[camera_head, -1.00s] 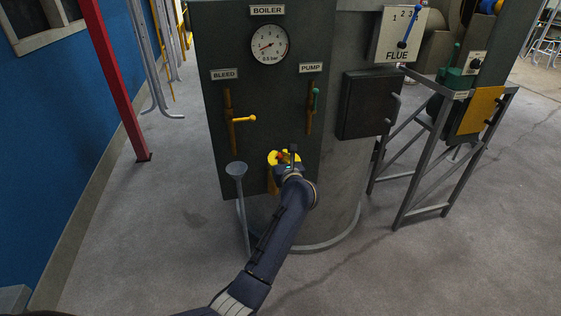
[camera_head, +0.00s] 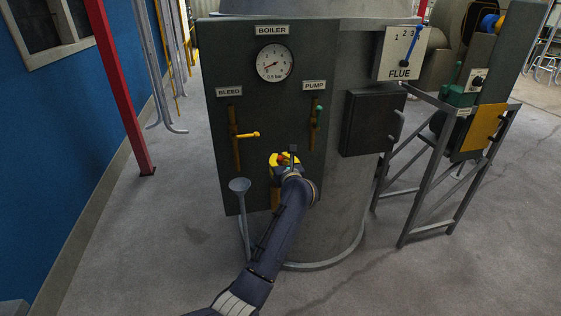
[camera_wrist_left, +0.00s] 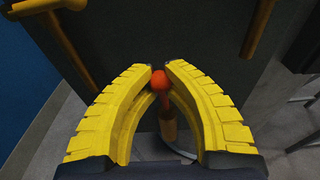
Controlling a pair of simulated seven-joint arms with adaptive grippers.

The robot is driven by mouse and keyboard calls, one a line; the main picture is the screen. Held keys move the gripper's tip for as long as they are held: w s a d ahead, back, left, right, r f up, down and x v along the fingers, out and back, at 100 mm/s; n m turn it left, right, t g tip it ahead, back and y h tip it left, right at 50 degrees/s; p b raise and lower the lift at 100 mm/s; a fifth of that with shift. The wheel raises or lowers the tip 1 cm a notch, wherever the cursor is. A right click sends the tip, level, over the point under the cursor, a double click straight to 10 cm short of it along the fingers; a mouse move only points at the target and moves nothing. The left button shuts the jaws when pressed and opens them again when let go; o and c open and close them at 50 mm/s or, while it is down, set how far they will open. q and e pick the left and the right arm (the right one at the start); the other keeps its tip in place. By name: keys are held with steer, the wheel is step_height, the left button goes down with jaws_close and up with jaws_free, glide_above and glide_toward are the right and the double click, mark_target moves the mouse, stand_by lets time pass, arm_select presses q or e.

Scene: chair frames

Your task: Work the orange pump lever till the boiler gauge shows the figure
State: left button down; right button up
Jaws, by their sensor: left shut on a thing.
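The boiler's dark panel (camera_head: 215,180) stands ahead, with a round white gauge (camera_head: 275,62) at its top. The orange lever's ball knob (camera_wrist_left: 160,81) sits between my left gripper's yellow fingertips in the left wrist view. An orange shaft (camera_wrist_left: 168,124) runs below it. In the head view my left gripper (camera_head: 284,160) is at the panel's lower part, shut on this knob, and hides most of the lever. My right gripper is out of view.
A grey funnel (camera_head: 240,186) stands close left of my arm. A dark door (camera_head: 370,123) and metal stand (camera_head: 411,222) are right.

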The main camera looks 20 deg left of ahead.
arm_select(q)
steer(key=shift+w+a+r, duration=0.25)
steer(key=shift+w+a, duration=0.1)
steer(key=shift+w, duration=0.25)
steer(key=shift+w+a+r, duration=0.25)
steer(key=shift+w+a, duration=0.05)
steer(key=shift+w, duration=0.25)
steer(key=shift+w+a+r, duration=0.25)
steer(key=shift+w+a, duration=0.1)
steer(key=shift+w, duration=0.25)
steer(key=shift+s+d+f, duration=0.5)
steer(key=shift+s+d, duration=0.05)
steer(key=shift+s, duration=0.35)
steer(key=shift+s+d+f, duration=0.45)
steer(key=shift+s+d, duration=0.05)
steer(key=shift+s, duration=0.45)
steer(key=shift+s+d+f, duration=0.5)
steer(key=shift+s+d, duration=0.05)
steer(key=shift+s, duration=0.35)
steer(key=s+f, duration=0.1)
steer(key=s+d+f, duration=0.1)
steer(key=f, duration=0.1)
steer(key=shift+s+d, duration=0.3)
steer(key=shift+s, duration=0.1)
steer(key=shift+r, duration=0.15)
